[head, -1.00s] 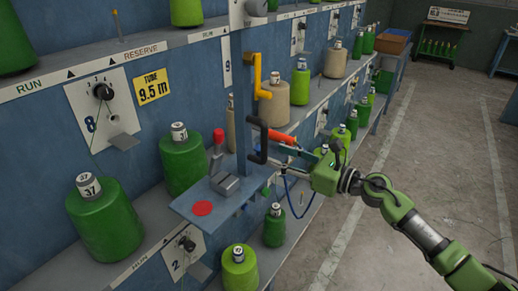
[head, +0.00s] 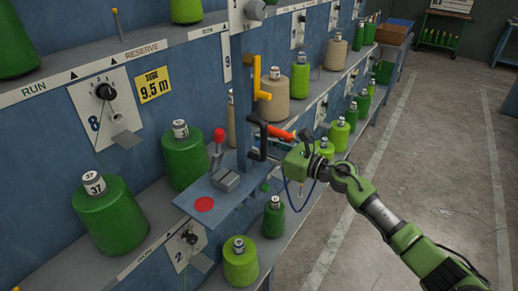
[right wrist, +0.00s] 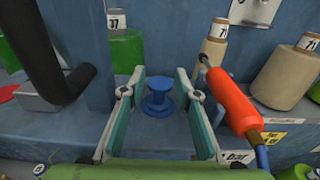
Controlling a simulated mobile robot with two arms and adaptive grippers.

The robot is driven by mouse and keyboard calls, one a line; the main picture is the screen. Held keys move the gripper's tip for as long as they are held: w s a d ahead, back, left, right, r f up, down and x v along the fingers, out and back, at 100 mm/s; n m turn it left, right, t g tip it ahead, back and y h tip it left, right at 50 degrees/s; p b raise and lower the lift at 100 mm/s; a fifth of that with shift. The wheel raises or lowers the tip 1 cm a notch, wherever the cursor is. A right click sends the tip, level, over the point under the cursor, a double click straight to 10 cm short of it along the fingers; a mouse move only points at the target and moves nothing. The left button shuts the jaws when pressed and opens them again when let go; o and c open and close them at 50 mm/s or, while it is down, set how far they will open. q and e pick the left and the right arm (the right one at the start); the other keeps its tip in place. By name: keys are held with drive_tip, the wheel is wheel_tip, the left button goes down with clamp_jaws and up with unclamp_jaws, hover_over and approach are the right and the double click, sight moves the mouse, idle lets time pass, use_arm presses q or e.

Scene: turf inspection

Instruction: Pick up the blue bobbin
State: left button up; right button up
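The blue bobbin (right wrist: 158,97) stands upright on the blue shelf in the right wrist view, in front of the blue back wall. It appears between the two fingers of my right gripper (right wrist: 158,88), near their tips, with a gap on each side. My right gripper is open, with teal-lined fingers, and I cannot tell exactly how far the tips reach past the bobbin. In the head view my right arm comes in from the right, and its gripper (head: 272,143) is partly hidden behind a black handle. The bobbin is not clearly visible there. My left gripper is not in view.
Green and tan cones (head: 300,77) line the shelves. The floor at right is clear.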

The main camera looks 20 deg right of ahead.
drive_tip(key=c, duration=0.4)
drive_tip(key=shift+c, duration=0.2)
drive_tip(key=shift+o, duration=0.2)
